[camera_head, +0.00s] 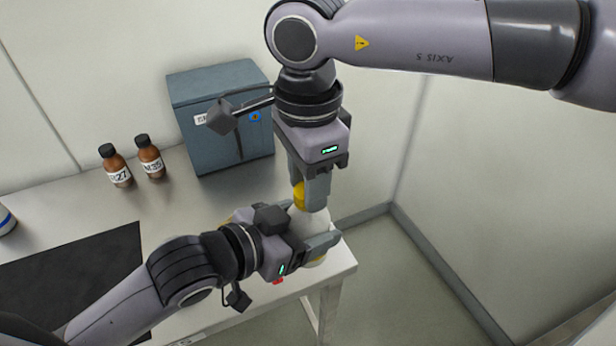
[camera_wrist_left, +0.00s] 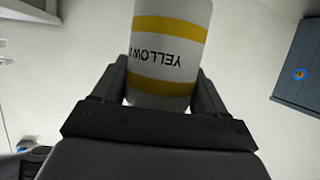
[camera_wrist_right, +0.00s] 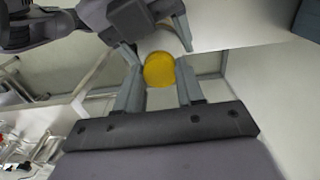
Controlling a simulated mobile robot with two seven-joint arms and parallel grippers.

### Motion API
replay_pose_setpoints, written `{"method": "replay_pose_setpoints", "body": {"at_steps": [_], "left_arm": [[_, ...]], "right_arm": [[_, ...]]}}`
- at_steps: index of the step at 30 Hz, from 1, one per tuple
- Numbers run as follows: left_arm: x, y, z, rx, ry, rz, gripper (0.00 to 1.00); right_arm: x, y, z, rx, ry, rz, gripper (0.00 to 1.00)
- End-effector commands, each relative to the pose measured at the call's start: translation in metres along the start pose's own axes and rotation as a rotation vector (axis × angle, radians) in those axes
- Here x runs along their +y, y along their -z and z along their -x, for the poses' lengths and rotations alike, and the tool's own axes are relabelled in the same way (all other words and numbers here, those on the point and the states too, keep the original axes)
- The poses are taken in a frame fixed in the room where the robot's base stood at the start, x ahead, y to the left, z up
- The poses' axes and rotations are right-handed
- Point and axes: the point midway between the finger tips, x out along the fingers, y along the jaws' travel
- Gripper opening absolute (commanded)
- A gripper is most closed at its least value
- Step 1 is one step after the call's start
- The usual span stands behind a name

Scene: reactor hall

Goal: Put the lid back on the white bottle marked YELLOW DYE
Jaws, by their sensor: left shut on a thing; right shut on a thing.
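The white bottle (camera_head: 306,226) is in my left gripper (camera_head: 314,240), above the front right corner of the table. In the left wrist view the bottle (camera_wrist_left: 168,52) shows yellow bands and upside-down lettering beginning YELLOW; its upper end in the picture is cut off. My right gripper (camera_head: 313,203) comes down from above and is shut on the yellow lid (camera_head: 299,195). In the right wrist view the lid (camera_wrist_right: 159,70) sits between the fingers, in line with the white bottle (camera_wrist_right: 160,43). I cannot tell whether lid and bottle touch.
Two brown bottles, one (camera_head: 115,166) beside the other (camera_head: 149,157), stand on the metal table (camera_head: 190,222) at the back left. A blue-grey box (camera_head: 222,120) stands behind my grippers. A dark mat (camera_head: 80,278) lies at left. Free floor lies right of the table.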

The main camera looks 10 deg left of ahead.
Motion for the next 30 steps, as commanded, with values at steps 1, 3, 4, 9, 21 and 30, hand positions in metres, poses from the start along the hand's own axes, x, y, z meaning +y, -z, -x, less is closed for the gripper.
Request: {"method": "replay_pose_setpoints", "body": {"at_steps": [1, 3, 4, 9, 21, 30], "left_arm": [[0.0, 0.0011, 0.0002, 0.003, 0.0, 0.0, 0.0], [0.0, 0.0011, 0.0002, 0.003, 0.0, 0.0, 0.0], [0.0, 0.0011, 0.0002, 0.003, 0.0, 0.0, 0.0], [0.0, 0.0011, 0.0002, 0.003, 0.0, -0.001, 0.0], [0.0002, 0.0011, 0.0002, 0.003, 0.0, -0.001, 0.0], [0.0002, 0.0011, 0.0002, 0.003, -0.001, -0.001, 0.0]], "right_arm": [[0.0001, -0.0003, 0.0001, -0.001, 0.0, -0.074, 0.01], [0.0001, -0.0003, 0.0, -0.001, 0.0, -0.189, 0.01], [0.0001, -0.0003, 0.0, -0.001, 0.0, -0.237, 0.01], [0.0002, -0.0004, -0.0001, -0.001, 0.0, -0.515, 0.01], [0.0003, -0.0006, -0.0004, -0.001, 0.0, -1.172, 0.01], [0.0002, -0.0008, -0.0004, -0.001, 0.0, -1.634, 0.01]]}}
